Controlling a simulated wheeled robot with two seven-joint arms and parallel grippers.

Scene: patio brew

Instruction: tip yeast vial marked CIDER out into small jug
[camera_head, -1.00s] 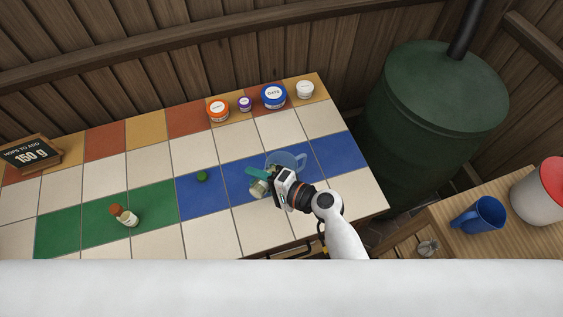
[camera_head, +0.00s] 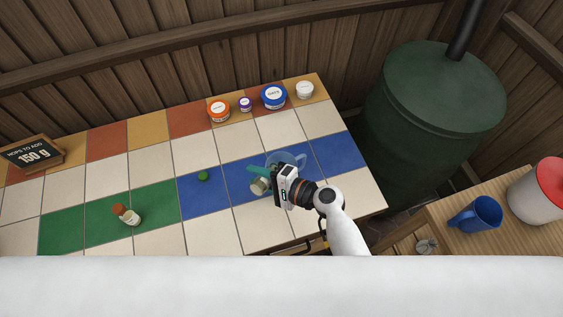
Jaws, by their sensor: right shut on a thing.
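My right gripper (camera_head: 268,178) is shut on a small pale vial (camera_head: 259,186), which it holds tilted beside the small jug. The vial's marking cannot be read here. The clear small jug (camera_head: 289,158) stands on the blue tiles, partly hidden behind my gripper, with its handle to the right. I cannot tell whether the vial's mouth is over the jug. A small green cap (camera_head: 203,176) lies on the blue tile to the left. Another vial with a brown cap (camera_head: 127,214) is on the green tiles. My left gripper is not in view.
Several lidded tubs, among them an orange one (camera_head: 219,111) and a blue one (camera_head: 273,96), line the table's back edge. A sign (camera_head: 32,154) reads "HOPS TO ADD 150 g". The middle white tiles are clear.

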